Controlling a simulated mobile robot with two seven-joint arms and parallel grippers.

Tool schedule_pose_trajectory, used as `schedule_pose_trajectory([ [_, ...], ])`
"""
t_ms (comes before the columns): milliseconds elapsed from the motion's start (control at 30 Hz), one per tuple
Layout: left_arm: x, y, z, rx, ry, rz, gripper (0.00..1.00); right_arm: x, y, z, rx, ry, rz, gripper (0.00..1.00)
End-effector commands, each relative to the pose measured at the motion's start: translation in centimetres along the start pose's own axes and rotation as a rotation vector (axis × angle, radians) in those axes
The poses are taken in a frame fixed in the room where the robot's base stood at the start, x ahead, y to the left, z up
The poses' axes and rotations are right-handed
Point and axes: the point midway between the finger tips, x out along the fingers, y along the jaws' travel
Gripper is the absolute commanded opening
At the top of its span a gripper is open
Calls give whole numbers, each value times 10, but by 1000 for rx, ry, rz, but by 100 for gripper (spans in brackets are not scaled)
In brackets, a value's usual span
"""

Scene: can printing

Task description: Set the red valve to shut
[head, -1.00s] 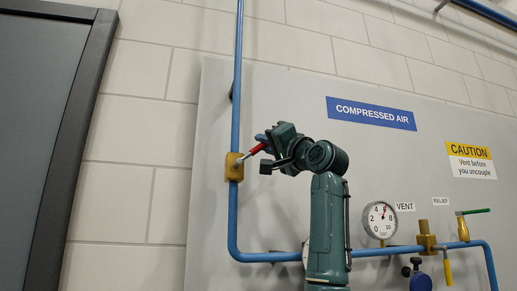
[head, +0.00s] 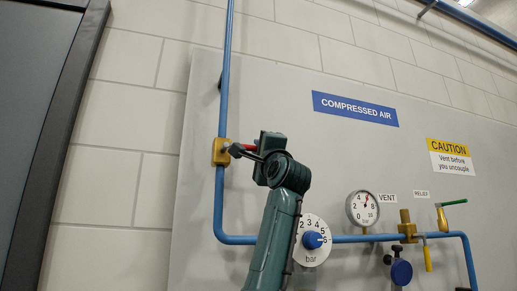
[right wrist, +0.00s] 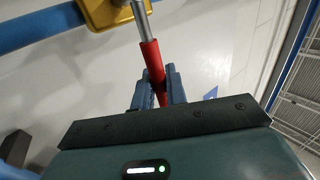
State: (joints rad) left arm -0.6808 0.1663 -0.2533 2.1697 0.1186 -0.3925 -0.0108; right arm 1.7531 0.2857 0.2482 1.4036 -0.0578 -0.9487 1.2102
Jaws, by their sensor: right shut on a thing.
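The valve has a brass body (head: 221,153) on the vertical blue pipe and a red lever (head: 250,147), partly hidden by my right gripper. The lever points right from the valve, roughly level and across the pipe. In the right wrist view, the red lever (right wrist: 152,60) continues from a bare metal stem and passes between the blue fingers. My right gripper (right wrist: 156,90) is shut on the red lever; it also shows at the valve in the head view (head: 245,150). My left gripper is not in view.
A pressure gauge (head: 363,208), a numbered dial with a blue knob (head: 313,240), and a green-handled valve (head: 441,217) sit along the lower pipe (head: 375,238). A dark door frame (head: 68,135) stands at the left.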

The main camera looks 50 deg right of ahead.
Motion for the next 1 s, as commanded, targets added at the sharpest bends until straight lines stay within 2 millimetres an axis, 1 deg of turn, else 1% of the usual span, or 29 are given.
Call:
schedule_pose_trajectory([
  [500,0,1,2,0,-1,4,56,-1,3,0,15,11,3,0],
  [533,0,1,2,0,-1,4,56,-1,3,0,15,11,3,16],
  [733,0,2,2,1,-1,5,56,-1,2,0,14,10,3,32],
  [1000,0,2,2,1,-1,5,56,-3,2,0,14,10,1,32],
])
